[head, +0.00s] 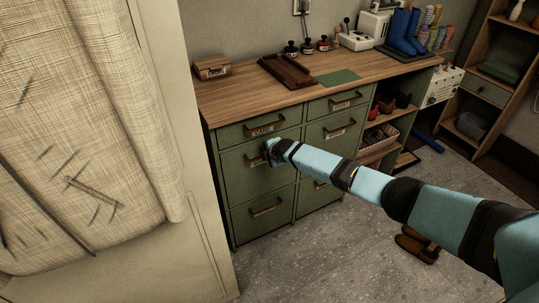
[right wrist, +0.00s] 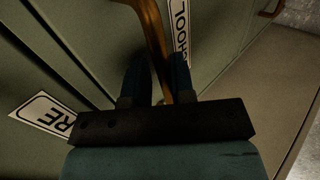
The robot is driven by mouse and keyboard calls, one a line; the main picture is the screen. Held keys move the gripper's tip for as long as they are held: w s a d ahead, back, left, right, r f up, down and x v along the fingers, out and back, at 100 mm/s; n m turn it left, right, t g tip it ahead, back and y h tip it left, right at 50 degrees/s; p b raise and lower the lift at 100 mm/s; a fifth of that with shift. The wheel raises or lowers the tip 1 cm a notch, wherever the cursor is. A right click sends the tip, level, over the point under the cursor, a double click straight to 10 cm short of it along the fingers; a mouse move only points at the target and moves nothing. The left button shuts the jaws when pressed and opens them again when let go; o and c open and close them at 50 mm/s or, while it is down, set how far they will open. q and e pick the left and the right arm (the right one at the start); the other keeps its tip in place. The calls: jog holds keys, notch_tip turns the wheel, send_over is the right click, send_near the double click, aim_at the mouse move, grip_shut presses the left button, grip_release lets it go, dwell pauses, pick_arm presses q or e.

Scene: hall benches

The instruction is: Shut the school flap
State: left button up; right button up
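The school flap (head: 237,175) is the middle front in the left column of a green cabinet. It stands upright and looks about flush with the fronts around it. Its label is partly covered in the head view; in the right wrist view the end of the school label (right wrist: 182,28) shows beside a bronze handle (right wrist: 153,30). My right gripper (head: 272,150) is at this front. In the right wrist view its dark fingers (right wrist: 158,80) stand on both sides of the handle and look closed on it. My left gripper is out of view.
A care drawer (head: 232,134) is above the flap and another drawer (head: 247,219) below. The wooden worktop (head: 240,92) carries a brown tray (head: 287,74), bottles and blue boots (head: 405,35). A pale cabinet with a cloth (head: 90,120) stands close on the left. Shoes (head: 415,245) lie on the floor.

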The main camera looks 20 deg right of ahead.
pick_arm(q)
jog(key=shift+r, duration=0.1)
pick_arm(e)
jog(key=shift+r, duration=0.15)
jog(key=shift+s+r+p, duration=0.1)
jog(key=shift+s+p, duration=0.1)
jog(key=shift+p, duration=0.15)
pick_arm(q)
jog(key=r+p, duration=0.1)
jog(key=p, duration=0.2)
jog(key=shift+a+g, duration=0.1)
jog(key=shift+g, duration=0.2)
pick_arm(e)
jog(key=v, duration=1.3)
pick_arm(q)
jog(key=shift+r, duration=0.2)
pick_arm(e)
jog(key=shift+s+d, duration=0.1)
jog(key=shift+s, duration=0.05)
